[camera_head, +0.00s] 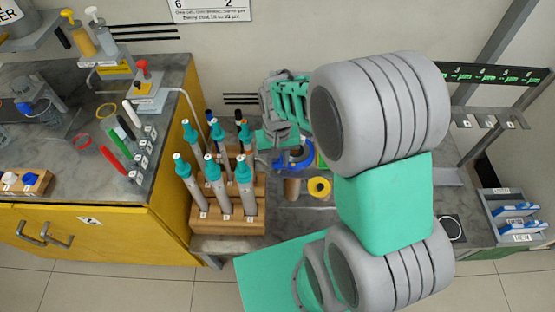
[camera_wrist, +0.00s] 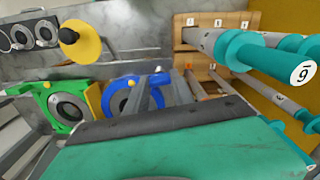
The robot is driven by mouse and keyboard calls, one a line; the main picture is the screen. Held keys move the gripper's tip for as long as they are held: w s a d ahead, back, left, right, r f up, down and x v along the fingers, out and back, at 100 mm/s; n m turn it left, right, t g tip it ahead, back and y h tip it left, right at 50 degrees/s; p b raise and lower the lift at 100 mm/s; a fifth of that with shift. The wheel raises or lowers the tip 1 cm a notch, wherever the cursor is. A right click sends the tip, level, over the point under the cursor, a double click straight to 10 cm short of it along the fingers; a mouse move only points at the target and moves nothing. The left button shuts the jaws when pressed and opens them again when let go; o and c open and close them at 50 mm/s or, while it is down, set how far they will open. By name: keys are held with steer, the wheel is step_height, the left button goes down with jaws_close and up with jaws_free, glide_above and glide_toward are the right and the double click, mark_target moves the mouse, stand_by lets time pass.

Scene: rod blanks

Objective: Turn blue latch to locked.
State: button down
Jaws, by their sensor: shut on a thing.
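The blue latch is a blue ring around a dark grey round centre. It shows in the wrist view (camera_wrist: 117,97) and, partly covered by my arm, in the head view (camera_head: 294,160). My gripper (camera_wrist: 159,88) is at the right side of this ring, with its two grey fingers pointing at it. The fingers are shut on part of the latch at its right edge, though the gripped part is mostly hidden between them. A small yellow mark and a pale knob show at the ring's top. I cannot read a locked mark.
A green clamp-like fixture (camera_wrist: 62,108) stands just left of the latch. A yellow disc (camera_wrist: 80,42) is above it. A wooden rack (camera_head: 245,218) of teal-capped rods stands close on the other side. A blue-handled tray (camera_head: 515,222) is at the far right.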

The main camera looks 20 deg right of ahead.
mark_target(277, 163)
steer(key=shift+n, duration=0.3)
steer(key=n, duration=0.3)
steer(key=shift+r+p, duration=0.1)
steer(key=shift+p, duration=0.25)
steer(key=shift+w+n+p, duration=0.1)
steer(key=shift+n+p, duration=0.2)
steer(key=shift+n, duration=2)
steer(key=c, duration=1.1)
jaws_free()
step_height(277, 163, up, 8)
steer(key=shift+f, duration=0.15)
